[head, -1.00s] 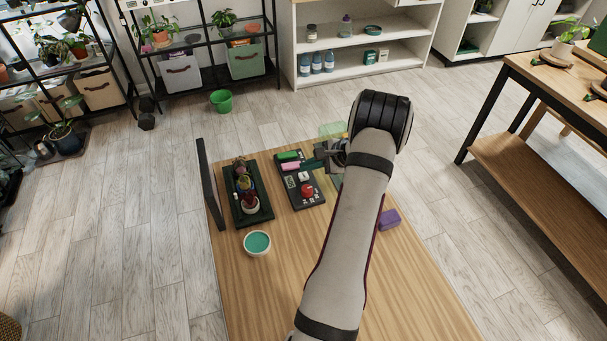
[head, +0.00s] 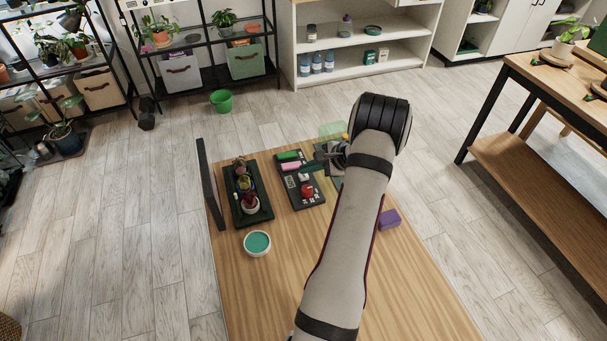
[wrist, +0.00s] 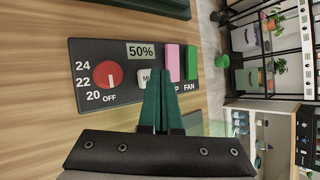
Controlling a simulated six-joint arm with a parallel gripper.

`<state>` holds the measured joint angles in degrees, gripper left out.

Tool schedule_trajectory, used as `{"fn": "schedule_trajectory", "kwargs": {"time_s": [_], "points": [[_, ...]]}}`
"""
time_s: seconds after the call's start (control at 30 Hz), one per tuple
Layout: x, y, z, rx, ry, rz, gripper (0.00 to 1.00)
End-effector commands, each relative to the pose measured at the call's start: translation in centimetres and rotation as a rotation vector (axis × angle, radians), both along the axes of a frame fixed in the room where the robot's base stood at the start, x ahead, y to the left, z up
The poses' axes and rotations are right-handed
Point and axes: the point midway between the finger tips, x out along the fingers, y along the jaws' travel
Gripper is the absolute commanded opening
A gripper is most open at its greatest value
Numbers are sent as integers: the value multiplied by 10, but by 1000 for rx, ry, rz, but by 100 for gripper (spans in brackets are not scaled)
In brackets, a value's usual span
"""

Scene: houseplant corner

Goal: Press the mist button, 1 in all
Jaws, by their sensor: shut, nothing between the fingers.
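The dark control panel (head: 297,193) lies on the wooden table. In the wrist view it carries a red dial (wrist: 108,74) with marks 20, 22, 24 and OFF, and a display (wrist: 141,51) reading 50%. A pale button (wrist: 144,77) bears letters starting "MI"; the rest is covered by my fingers. A pink switch (wrist: 172,62) and a green switch (wrist: 191,62), labelled FAN, stand beside it. My gripper (wrist: 155,76) is shut and empty, its dark green fingertips overlapping the pale button's right side in view. I cannot tell whether they touch it. The head view shows my gripper (head: 308,166) at the panel's right edge.
A dark tray (head: 264,217) of small plants stands left of the panel, beside an upright dark board (head: 211,186). A white bowl (head: 257,243) with teal contents is at front left. A purple block (head: 389,220) lies right of my arm. A translucent green box (head: 332,130) is behind my gripper.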

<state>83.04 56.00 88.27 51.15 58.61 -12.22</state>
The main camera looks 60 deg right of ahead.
Motion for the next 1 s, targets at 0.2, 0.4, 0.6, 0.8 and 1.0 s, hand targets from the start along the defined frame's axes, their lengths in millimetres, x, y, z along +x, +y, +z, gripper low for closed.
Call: {"fn": "schedule_trajectory", "kwargs": {"time_s": [0.2,0.4,0.6,0.8,1.0], "points": [[0,0,-2,0,0,0,0],[0,0,-5,-1,0,1,0],[0,0,-8,0,1,1,0],[0,0,-10,0,1,1,0],[0,0,-9,0,1,1,0]]}}
